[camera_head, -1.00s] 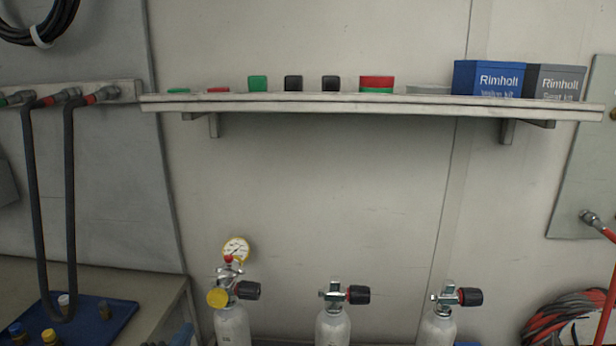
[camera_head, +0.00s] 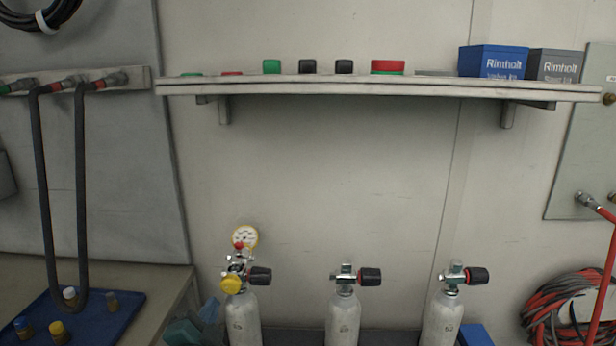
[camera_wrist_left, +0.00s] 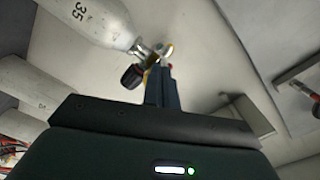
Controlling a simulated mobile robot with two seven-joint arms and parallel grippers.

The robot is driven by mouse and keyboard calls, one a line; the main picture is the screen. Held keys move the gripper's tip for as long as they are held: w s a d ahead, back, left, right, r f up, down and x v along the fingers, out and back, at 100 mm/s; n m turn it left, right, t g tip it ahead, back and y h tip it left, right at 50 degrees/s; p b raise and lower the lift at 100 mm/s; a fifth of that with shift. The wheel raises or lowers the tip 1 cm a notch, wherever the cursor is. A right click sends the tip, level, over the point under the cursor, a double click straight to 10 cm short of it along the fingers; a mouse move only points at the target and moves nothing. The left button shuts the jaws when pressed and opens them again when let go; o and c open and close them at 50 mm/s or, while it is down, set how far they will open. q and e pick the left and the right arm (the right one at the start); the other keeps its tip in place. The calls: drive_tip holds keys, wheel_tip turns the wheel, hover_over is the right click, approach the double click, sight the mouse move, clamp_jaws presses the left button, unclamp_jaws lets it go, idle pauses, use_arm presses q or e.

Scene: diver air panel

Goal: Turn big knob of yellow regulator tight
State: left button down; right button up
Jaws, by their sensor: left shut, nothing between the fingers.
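The yellow regulator sits on the valve of the left cylinder (camera_head: 243,322), with a yellow-rimmed gauge (camera_head: 245,236) on top. Its big yellow knob (camera_head: 231,284) faces me, left of the valve's black handwheel (camera_head: 260,276). My left gripper (camera_head: 211,302) shows partly at the bottom, left of and below the knob. In the left wrist view its dark fingers (camera_wrist_left: 161,72) are together and empty, pointing at the regulator and covering most of it. The black handwheel (camera_wrist_left: 132,76) shows beside them. I cannot tell if the fingertips touch the knob. My right gripper is not in view.
Two more cylinders (camera_head: 343,318) with black handwheels stand to the right. A bench with a blue tray (camera_head: 110,320) of small fittings is at the left, below hanging hoses (camera_head: 82,200). A shelf (camera_head: 380,88) crosses above; the wall below it is clear.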

use_arm(q)
drive_tip(key=shift+w, duration=1.3)
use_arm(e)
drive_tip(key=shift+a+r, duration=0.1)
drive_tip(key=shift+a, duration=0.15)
use_arm(q)
drive_tip(key=shift+d+r, duration=0.15)
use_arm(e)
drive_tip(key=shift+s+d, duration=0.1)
use_arm(q)
drive_tip(key=shift+d+r+p, duration=0.25)
drive_tip(key=shift+d+p, duration=0.05)
drive_tip(key=shift+d, duration=0.1)
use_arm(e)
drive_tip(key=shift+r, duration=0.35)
use_arm(q)
drive_tip(key=s+a+p, duration=0.1)
drive_tip(key=s+p, duration=0.4)
drive_tip(key=s, duration=0.1)
drive_tip(key=shift+f, duration=0.15)
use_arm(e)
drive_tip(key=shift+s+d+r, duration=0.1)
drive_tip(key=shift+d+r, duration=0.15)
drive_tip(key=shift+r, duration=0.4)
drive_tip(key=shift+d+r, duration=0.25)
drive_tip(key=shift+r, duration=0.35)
